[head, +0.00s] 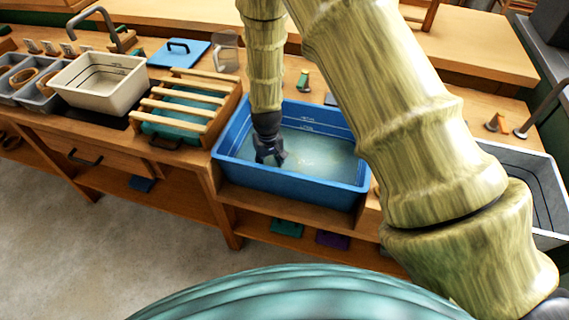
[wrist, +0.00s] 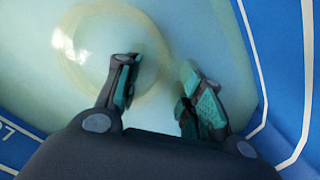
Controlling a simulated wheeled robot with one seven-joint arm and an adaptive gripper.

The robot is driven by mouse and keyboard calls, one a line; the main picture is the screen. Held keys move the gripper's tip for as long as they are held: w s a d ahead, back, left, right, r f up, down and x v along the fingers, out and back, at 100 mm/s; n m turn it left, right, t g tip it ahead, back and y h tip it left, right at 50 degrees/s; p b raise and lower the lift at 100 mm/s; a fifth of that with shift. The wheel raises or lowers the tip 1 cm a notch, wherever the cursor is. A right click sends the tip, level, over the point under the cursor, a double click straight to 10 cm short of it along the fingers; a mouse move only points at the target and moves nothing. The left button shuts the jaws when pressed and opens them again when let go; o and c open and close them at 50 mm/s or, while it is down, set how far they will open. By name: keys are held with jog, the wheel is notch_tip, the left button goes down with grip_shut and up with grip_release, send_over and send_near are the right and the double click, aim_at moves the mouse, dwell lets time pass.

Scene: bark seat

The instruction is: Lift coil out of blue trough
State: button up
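The blue trough (head: 235,172) holds pale greenish water (head: 325,158). In the wrist view a faint, pale yellow coil (wrist: 68,66) lies as a ring under the water. I cannot make the coil out in the head view. My gripper (head: 270,160) points down inside the trough, towards its left end. In the wrist view my gripper (wrist: 160,75) is open. Its left finger is over the inside of the ring, and its right finger is just outside the ring's right side. The fingertips look at or in the water; their depth relative to the coil is unclear.
The trough's blue wall (wrist: 285,60) is close on the right in the wrist view. A slatted wooden rack (head: 185,105) stands left of the trough, with a cream basin (head: 98,85) beyond. A grey basin (head: 540,200) is at the right. My arm hides part of the trough.

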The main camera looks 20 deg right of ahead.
grip_shut()
jog(key=shift+r, duration=0.1)
